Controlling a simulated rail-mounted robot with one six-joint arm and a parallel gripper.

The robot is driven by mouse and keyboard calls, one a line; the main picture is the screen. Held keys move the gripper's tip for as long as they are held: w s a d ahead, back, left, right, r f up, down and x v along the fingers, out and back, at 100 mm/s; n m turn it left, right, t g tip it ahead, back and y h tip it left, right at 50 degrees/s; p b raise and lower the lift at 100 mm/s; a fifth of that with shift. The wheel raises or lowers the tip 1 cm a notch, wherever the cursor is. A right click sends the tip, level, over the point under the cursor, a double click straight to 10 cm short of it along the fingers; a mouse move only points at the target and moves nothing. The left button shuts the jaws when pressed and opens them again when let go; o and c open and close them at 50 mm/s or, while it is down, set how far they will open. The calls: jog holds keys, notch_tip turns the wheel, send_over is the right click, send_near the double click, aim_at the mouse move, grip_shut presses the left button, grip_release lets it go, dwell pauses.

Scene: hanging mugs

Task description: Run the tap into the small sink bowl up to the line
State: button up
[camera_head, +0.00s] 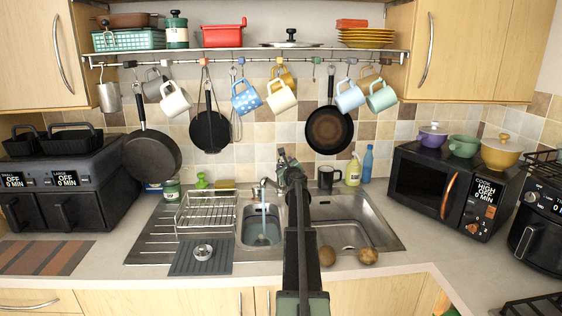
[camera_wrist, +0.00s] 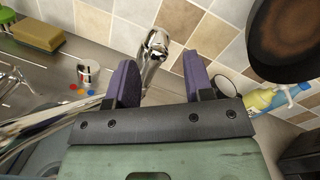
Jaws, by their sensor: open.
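The small sink bowl (camera_head: 247,236) is the left one of two steel bowls. A pale blue stream (camera_head: 263,208) falls from the tap (camera_head: 264,184) into it, and bluish water (camera_head: 262,230) covers its bottom. I cannot make out the line. My gripper (camera_head: 285,163) is above and behind the sink, partly hiding the tap. In the wrist view my gripper (camera_wrist: 160,78) is open, with purple pads apart. A chrome tap part (camera_wrist: 155,45) shows between and just beyond the pads; contact is not clear. A chrome piece with red and blue dots (camera_wrist: 87,75) is to the left.
A wire dish rack (camera_head: 207,212) stands left of the bowl. Mugs and pans hang above. Two brown round items (camera_head: 368,256) lie at the front edge.

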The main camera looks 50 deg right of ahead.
aim_at(282, 160)
jog(key=x, duration=0.6)
jog(key=shift+a, duration=0.15)
grip_shut()
